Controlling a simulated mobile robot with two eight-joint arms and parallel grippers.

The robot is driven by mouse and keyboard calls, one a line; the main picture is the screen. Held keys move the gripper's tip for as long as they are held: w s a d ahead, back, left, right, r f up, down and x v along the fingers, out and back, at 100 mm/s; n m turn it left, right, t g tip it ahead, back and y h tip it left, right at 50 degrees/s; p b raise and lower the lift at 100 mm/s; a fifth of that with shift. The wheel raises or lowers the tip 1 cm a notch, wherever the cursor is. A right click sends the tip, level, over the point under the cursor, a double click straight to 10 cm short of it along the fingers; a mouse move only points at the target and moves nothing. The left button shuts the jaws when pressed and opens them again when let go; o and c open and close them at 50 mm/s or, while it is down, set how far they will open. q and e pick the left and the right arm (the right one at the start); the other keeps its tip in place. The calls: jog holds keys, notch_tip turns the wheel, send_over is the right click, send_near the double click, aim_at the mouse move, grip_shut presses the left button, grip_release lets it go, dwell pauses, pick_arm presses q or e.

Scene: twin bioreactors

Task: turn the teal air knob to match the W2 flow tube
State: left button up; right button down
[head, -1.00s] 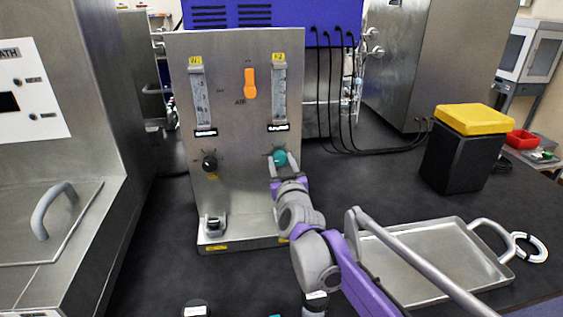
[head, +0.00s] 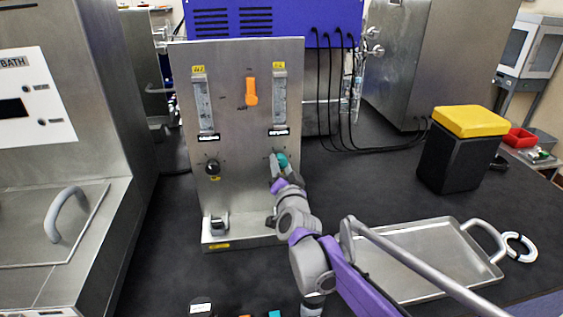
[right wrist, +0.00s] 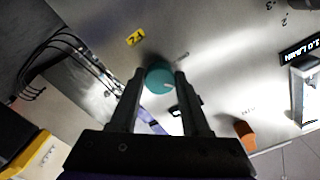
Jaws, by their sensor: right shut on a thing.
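The teal air knob (head: 282,159) sits low on the right side of the upright metal panel (head: 240,140). My right gripper (head: 279,161) is shut on this knob, with the arm reaching up from below. In the right wrist view the knob (right wrist: 158,77) shows between the two fingertips (right wrist: 160,84). Two clear flow tubes stand on the panel, a left one (head: 203,104) and a right one (head: 280,100) above the teal knob. Their yellow tags are too blurred to read surely, and I cannot read the float levels. My left gripper is not in view.
A black knob (head: 212,168) is left of the teal one. An orange lever (head: 251,91) sits between the tubes. A metal tray (head: 440,270) lies at the right, before a black box with yellow lid (head: 470,121). Dark bench at the panel's left is clear.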

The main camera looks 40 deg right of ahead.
jog(key=shift+m+p, duration=0.3)
jog(key=shift+m, duration=0.5)
jog(key=shift+c, duration=1.9)
grip_release()
jog(key=shift+s, duration=0.1)
jog(key=v, duration=1)
jog(key=shift+s+a, duration=0.15)
jog(key=shift+s, duration=0.15)
